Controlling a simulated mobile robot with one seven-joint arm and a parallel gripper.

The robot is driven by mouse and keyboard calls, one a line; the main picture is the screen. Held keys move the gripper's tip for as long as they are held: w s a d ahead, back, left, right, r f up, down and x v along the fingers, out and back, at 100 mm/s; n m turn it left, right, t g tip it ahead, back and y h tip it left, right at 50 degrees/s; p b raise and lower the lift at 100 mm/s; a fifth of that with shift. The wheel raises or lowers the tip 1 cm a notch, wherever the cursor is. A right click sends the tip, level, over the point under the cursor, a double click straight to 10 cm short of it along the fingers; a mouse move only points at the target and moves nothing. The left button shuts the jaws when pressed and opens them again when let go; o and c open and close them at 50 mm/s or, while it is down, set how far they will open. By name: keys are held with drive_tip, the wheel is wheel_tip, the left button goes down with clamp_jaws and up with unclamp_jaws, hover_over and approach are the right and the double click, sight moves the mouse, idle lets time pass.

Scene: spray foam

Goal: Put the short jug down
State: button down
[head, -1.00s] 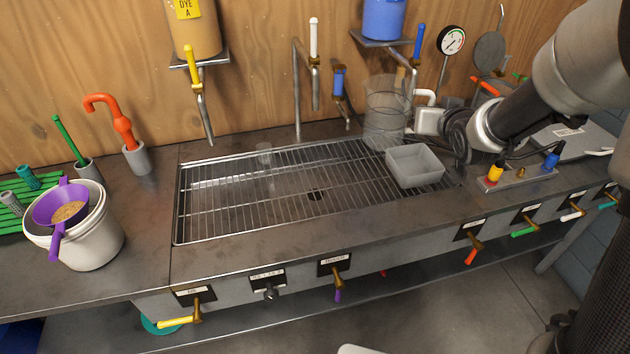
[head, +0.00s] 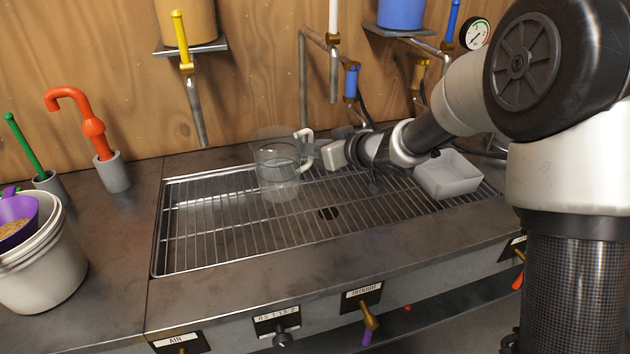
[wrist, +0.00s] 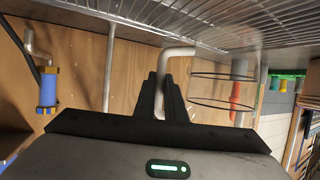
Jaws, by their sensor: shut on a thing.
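The short jug (head: 278,178) is clear, with a pale handle, and looks upright over the left-middle part of the wire rack (head: 215,235). I cannot tell whether its base touches the rack. My gripper (head: 322,155) comes in from the right at the handle. In the wrist view, the dark fingers (wrist: 168,95) are closed around the pale handle (wrist: 175,52). The jug's clear wall shows there mainly as dark rim lines (wrist: 222,105). Overlapping clear outlines in the head view make it hard to separate the jug from any glass behind it.
A grey open tub (head: 447,178) sits at the rack's right end. Taps, including a yellow-handled one (head: 182,45), hang behind the rack. White buckets (head: 45,275) and an orange hooked tool (head: 90,125) stand left. The rack's front left is clear.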

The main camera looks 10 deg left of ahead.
wheel_tip(320, 180, down, 6)
drive_tip(key=shift+f+b, duration=0.25)
drive_tip(key=shift+b, duration=0.8)
drive_tip(key=shift+f, duration=0.2)
drive_tip(key=c, duration=1.8)
unclamp_jaws()
